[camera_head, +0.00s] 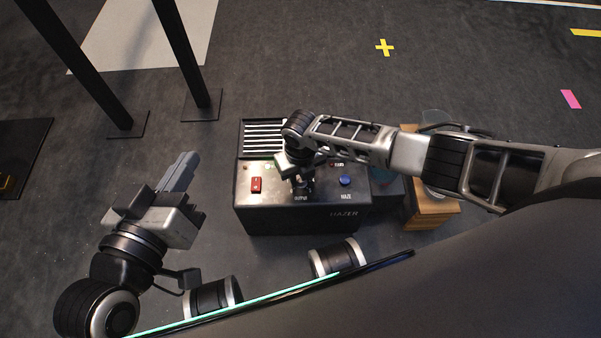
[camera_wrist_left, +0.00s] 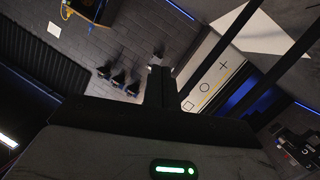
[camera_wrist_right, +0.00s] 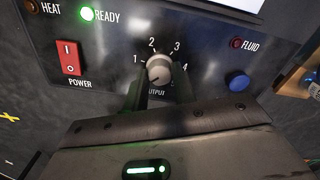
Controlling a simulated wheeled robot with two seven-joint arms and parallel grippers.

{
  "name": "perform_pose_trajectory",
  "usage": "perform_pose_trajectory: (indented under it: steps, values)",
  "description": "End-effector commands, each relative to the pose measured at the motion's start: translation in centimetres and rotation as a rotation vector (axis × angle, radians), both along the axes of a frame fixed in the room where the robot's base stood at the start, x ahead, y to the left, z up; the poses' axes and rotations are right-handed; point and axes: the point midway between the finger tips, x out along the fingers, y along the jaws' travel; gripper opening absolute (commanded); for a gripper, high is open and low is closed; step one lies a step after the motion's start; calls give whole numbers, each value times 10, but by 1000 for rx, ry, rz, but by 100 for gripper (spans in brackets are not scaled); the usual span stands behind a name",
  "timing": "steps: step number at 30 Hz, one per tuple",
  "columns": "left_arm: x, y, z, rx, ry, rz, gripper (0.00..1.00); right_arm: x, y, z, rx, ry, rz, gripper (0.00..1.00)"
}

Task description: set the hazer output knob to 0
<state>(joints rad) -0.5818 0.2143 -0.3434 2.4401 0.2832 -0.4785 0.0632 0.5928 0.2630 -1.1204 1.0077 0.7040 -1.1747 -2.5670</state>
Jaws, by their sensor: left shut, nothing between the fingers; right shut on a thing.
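The hazer (camera_head: 300,218) is a dark box on the floor in the middle of the head view. Its output knob (camera_wrist_right: 158,68) is a grey round knob in the right wrist view, with the numbers 1 to 4 readable around it. The 0 mark is not visible, and I cannot tell clearly where the knob's pointer stands. My right gripper (camera_wrist_right: 158,92) is shut on the knob, one finger on each side, partly covering the OUTPUT label. My left gripper (camera_head: 186,166) is shut and empty, to the left of the hazer and apart from it.
The panel also has a red power switch (camera_wrist_right: 69,57), a lit green READY lamp (camera_wrist_right: 87,13), a dark FLUID lamp (camera_wrist_right: 237,43) and a blue haze button (camera_wrist_right: 238,81). A wooden crate (camera_head: 432,214) stands right of the hazer. Black posts (camera_head: 190,65) stand at upper left.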

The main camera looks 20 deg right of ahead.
Motion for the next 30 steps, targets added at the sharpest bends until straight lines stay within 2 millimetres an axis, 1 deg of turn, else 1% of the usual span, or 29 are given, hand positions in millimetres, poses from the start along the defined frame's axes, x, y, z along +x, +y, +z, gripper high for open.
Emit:
perform_pose_trajectory:
  steps: [1,2,3,4,13,17,19,21,24,30]
  values:
    - [0,0,0,0,0,0,0,-2,1,0,0,5,3,4]
    - [0,0,0,0,0,0,0,-2,1,0,0,5,3,29]
    - [0,0,0,0,0,0,0,-2,1,0,0,5,3,40]
    - [0,0,0,1,0,-1,0,-2,1,0,0,5,3,48]
    - [0,0,-3,5,6,0,0,0,0,1,0,1,0,48]
    - [1,1,2,24,3,1,0,0,0,14,1,-1,1,48]
    - [1,3,5,53,1,4,0,0,0,27,0,-1,1,48]
    - [-2,6,-3,109,22,0,0,1,0,43,1,-3,1,48]
    - [-4,10,-7,169,40,2,0,1,0,68,0,-2,2,48]
    - [-2,16,-22,220,136,4,0,0,0,115,1,-1,2,48]
